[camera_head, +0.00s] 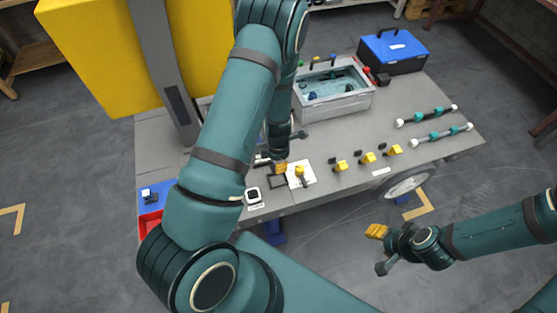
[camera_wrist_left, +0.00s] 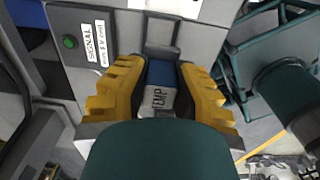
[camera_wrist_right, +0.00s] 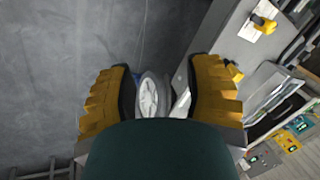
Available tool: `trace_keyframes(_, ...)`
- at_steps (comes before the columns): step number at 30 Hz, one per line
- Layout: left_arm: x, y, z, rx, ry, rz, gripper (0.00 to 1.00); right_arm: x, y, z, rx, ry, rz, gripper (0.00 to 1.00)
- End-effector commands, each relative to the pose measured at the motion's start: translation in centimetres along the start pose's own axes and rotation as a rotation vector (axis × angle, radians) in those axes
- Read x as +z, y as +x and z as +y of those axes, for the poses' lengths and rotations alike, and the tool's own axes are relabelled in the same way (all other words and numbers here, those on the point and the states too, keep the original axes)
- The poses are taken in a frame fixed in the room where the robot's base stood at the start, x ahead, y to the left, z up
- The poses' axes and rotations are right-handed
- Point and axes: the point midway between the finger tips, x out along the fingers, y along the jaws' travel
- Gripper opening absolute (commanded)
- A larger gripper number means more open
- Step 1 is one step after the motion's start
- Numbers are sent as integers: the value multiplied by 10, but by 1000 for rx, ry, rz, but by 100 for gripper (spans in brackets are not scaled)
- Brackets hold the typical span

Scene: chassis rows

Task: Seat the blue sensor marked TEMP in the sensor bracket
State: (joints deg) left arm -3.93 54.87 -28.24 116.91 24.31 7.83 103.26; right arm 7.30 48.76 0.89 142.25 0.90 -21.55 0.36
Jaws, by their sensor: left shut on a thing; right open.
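In the left wrist view, the blue sensor (camera_wrist_left: 160,76) has a white label whose visible letters read "EMP". My left gripper (camera_wrist_left: 158,85) is shut on it, with a yellow finger on either side. A grey squared holder (camera_wrist_left: 162,32), seemingly the sensor bracket, lies just beyond the sensor; I cannot tell whether they touch. In the head view my left gripper (camera_head: 281,168) is low over the front of the bench, and the sensor is hidden. My right gripper (camera_head: 378,250) is open and empty, off the bench's front edge.
The grey bench (camera_head: 430,100) carries a grey bin (camera_head: 335,106), a blue toolbox (camera_head: 394,52) and several yellow-handled parts (camera_head: 367,158). Two rods (camera_head: 427,115) lie at the right. A red tray (camera_head: 150,226) is at the left.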

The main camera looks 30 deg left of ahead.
Motion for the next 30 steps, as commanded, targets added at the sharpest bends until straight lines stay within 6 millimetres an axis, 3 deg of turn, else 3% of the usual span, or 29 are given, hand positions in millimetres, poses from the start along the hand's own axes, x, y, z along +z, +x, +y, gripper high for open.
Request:
trace_keyframes(21,0,62,0,0,1,0,0,23,46,17,-5,-14,-44,51)
trace_keyframes(30,0,68,0,0,2,0,0,25,49,19,-5,-16,-51,51)
